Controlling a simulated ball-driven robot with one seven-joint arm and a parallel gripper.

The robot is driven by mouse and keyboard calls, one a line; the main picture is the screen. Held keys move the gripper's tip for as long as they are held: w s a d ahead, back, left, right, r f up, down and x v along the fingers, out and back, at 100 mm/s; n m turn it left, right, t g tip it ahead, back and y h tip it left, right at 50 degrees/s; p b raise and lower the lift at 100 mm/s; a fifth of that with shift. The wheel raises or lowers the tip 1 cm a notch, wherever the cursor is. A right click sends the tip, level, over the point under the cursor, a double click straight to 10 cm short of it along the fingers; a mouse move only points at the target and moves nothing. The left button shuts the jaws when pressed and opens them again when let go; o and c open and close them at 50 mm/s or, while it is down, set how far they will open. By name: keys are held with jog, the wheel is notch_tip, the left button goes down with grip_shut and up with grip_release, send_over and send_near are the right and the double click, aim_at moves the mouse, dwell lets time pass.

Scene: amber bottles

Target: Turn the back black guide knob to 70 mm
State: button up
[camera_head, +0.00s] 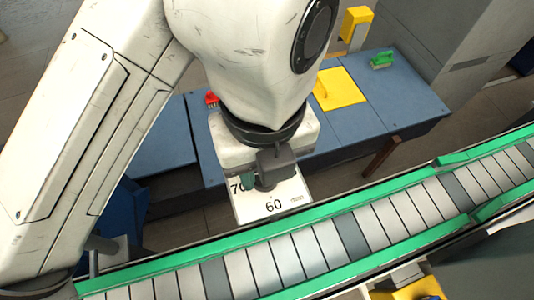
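My gripper (268,178) hangs under my white wrist, dark grey, low over a white dial plate (288,201) beside the conveyor's far side. The numbers "70" and "60" show on the plate, with a small mark to the right of "60" that is too small to read. The "70" is partly covered by my gripper. The back black guide knob cannot be told apart from the dark gripper parts over the plate. I cannot see whether the fingers are around it or touching it, nor where it points.
A conveyor (305,252) with green guide rails (380,190) runs across the front. Behind stands a blue table (400,98) with a yellow mat (338,90), a green brush (383,60) and a red object (211,98). A yellow item (356,22) stands at the back. My arm covers much of the left.

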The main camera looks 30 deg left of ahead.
dwell(0.3)
jog(key=o, duration=1)
jog(key=shift+o, duration=0.2)
jog(key=shift+r, duration=0.1)
notch_tip(320, 180, up, 11)
jog(key=shift+f, duration=0.2)
